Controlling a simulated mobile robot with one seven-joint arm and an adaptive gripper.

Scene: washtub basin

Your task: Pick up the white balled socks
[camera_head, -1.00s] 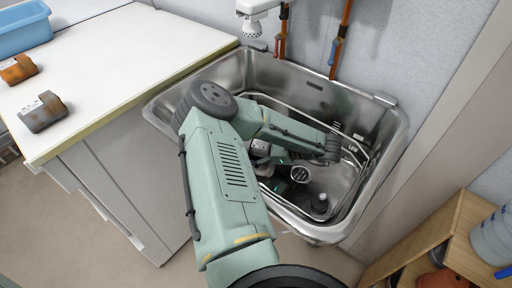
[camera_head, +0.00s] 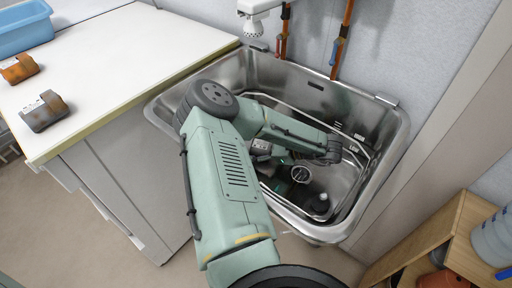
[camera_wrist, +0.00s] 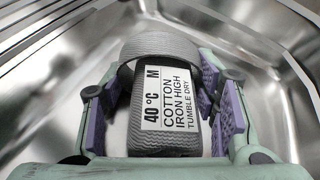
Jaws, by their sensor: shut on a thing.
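In the wrist view a bundle (camera_wrist: 165,142) of ribbed cloth sits between the finger pads of my gripper (camera_wrist: 160,85). It looks dark grey in front and lighter grey on top. A white label reads "40 °C M, cotton, iron high, tumble dry". My gripper is shut on this bundle, with purple pads at its left and right sides. A pale patch shows beside its left side; I cannot tell whether it is cloth or basin. No clearly white sock ball shows. In the head view my arm reaches into the metal basin (camera_head: 388,150) and largely hides the gripper.
Basin walls rise close around my gripper. The white counter (camera_head: 120,55) at left holds an orange roll (camera_head: 19,69), a grey-brown roll (camera_head: 44,111) and a blue tub (camera_head: 22,30). A tap (camera_head: 253,25) overhangs the basin.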

